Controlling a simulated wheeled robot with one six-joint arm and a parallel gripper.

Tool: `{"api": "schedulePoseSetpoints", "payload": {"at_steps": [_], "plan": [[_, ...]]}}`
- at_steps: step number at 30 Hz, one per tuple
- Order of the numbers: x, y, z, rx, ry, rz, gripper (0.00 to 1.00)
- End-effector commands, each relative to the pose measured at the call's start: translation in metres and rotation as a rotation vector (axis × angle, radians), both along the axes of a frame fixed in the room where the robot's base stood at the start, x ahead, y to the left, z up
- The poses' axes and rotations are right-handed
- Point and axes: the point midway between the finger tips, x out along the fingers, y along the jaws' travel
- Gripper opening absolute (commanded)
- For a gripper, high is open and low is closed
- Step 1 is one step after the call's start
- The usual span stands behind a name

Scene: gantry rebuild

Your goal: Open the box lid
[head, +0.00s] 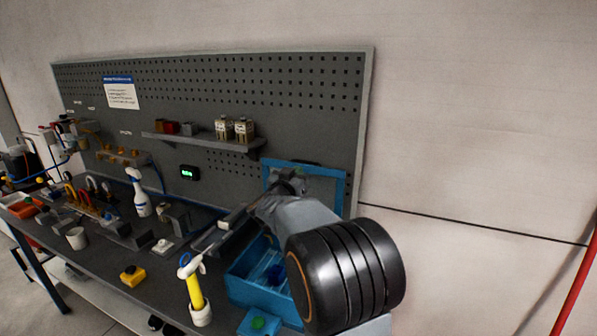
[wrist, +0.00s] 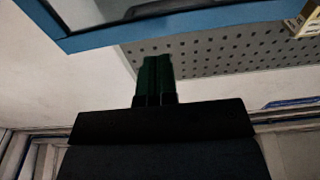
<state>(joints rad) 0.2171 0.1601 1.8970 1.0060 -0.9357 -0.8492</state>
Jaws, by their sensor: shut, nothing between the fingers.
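The blue box (head: 250,285) stands on the right part of the bench, and its inside is visible from above, with a dark blue item in it. A blue-framed panel with a grey middle (head: 338,190) stands upright behind the box; it looks like the lid, raised. My arm covers part of both, so the hinge is hidden. My gripper's green fingers (wrist: 157,64) are together and empty in the wrist view. A blue frame edge (wrist: 130,32) crosses the top of that view, beyond the fingertips; I cannot tell whether they touch it.
A green button on a blue base (head: 259,323) sits in front. A white spray bottle (head: 138,195) and a yellow block (head: 132,275) are farther left. The pegboard (head: 210,85) rises behind.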

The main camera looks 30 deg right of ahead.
Motion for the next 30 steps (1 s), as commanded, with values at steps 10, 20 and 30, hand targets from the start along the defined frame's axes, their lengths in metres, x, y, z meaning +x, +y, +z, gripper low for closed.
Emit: {"api": "schedulePoseSetpoints", "payload": {"at_steps": [10, 20, 30], "plan": [[-0.037, 0.063, -0.003, 0.0, -0.002, 0.011, 0.0], [-0.056, 0.087, -0.002, 0.0, 0.001, 0.006, 0.0], [-0.037, 0.104, -0.014, 0.11, -0.036, 0.162, 0.0]]}}
